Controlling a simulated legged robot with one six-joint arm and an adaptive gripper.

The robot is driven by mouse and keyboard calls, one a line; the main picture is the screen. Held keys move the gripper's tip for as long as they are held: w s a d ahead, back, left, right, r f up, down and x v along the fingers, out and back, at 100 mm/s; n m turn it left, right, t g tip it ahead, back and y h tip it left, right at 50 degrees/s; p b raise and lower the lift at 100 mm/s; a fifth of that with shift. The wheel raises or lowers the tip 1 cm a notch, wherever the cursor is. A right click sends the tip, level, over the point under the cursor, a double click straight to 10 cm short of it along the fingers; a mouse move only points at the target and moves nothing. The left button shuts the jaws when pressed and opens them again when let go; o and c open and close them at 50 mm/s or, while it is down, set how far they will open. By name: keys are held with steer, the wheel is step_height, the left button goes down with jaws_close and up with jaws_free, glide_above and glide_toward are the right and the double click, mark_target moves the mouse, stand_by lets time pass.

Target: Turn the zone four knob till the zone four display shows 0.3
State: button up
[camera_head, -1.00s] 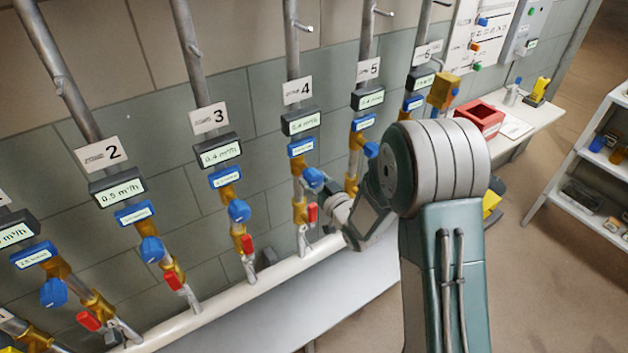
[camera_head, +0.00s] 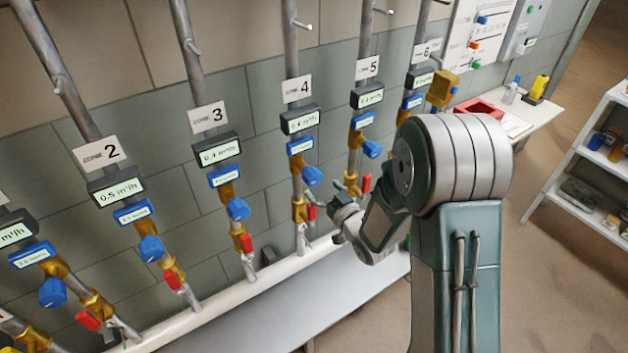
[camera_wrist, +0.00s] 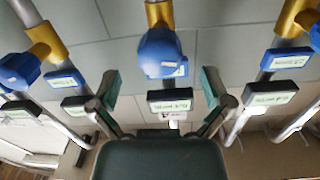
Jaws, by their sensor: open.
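The zone four knob (camera_head: 312,176) is blue and sits on the pipe below the "4" sign (camera_head: 298,89). The zone four display (camera_head: 300,120) is a dark box with a pale screen; it seems to read 0.4 m³/h, but the digits are small. My gripper (camera_head: 338,208) is open and empty, just right of and below the knob, with a visible gap. In the wrist view, which looks upside down, a blue knob (camera_wrist: 162,53) lies ahead between my spread fingers (camera_wrist: 158,76), with a display (camera_wrist: 170,102) below it.
Zone three's knob (camera_head: 238,209) and zone five's knob (camera_head: 372,148) flank zone four on parallel pipes. A red valve handle (camera_head: 311,212) sits close under the zone four knob. A white rail (camera_head: 220,302) runs along the wall's foot. A shelf (camera_head: 590,160) stands far right.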

steer(key=v, duration=0.7)
steer(key=shift+s, duration=0.2)
steer(key=shift+d, duration=0.1)
steer(key=s+d+r+m+g+h, duration=0.3)
steer(key=d+r+h, duration=0.6)
steer(key=r, duration=0.1)
steer(key=s+r+m+g, duration=0.1)
steer(key=s+r+g, duration=0.1)
steer(key=s, duration=0.8)
steer(key=s+d+r+m+g, duration=0.1)
steer(key=s+r+g, duration=0.2)
steer(key=s, duration=0.7)
steer(key=shift+s+r+m+g+h, duration=0.25)
steer(key=shift+r+m+g+h, duration=0.05)
steer(key=shift+g, duration=0.4)
stand_by(1.5)
